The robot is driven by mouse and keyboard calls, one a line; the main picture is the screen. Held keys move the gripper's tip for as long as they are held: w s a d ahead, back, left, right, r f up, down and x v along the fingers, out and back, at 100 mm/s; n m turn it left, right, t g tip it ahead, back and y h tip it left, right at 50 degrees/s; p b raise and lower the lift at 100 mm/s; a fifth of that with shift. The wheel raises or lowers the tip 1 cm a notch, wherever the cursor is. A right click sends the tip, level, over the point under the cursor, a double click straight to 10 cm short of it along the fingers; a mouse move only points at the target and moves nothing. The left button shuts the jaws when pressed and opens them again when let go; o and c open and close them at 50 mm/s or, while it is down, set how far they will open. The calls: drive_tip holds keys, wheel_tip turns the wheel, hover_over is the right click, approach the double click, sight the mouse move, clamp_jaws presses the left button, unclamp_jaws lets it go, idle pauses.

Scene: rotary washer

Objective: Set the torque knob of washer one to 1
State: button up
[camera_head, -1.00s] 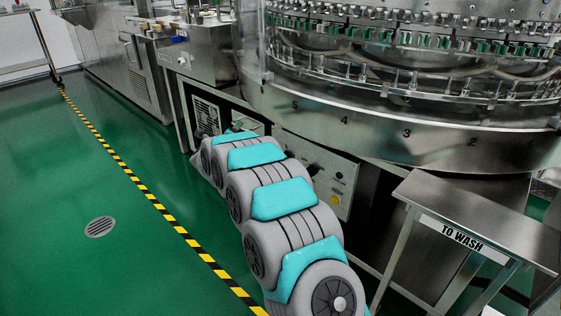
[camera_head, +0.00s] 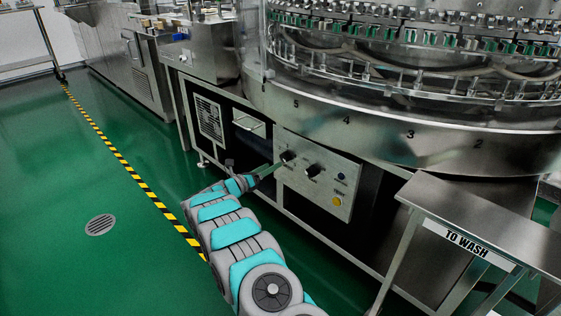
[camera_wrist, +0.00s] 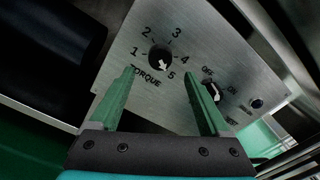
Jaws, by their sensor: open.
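The torque knob (camera_wrist: 160,57) is a round black dial on a metal control panel (camera_wrist: 215,60). Its white pointer aims to the lower right, toward the 5 on the printed 1 to 5 scale. In the head view the knob (camera_head: 287,156) is at the panel's upper left. My gripper (camera_wrist: 159,72) is open, with its green fingers pointing at the panel. In the wrist view the fingertips are on the left and right just below the knob, apart from each other with nothing between them. In the head view my gripper (camera_head: 270,170) is just left of the knob; contact cannot be told.
A second knob (camera_wrist: 211,90) with OFF and ON labels is right of the torque knob. The panel also has a blue button (camera_head: 341,177) and a yellow button (camera_head: 336,202). The rotary drum (camera_head: 380,125) overhangs the panel. A "TO WASH" table (camera_head: 480,215) stands at right.

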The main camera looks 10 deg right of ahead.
sight(283, 159)
drive_tip(key=x, duration=0.6)
clamp_jaws()
idle(0.6)
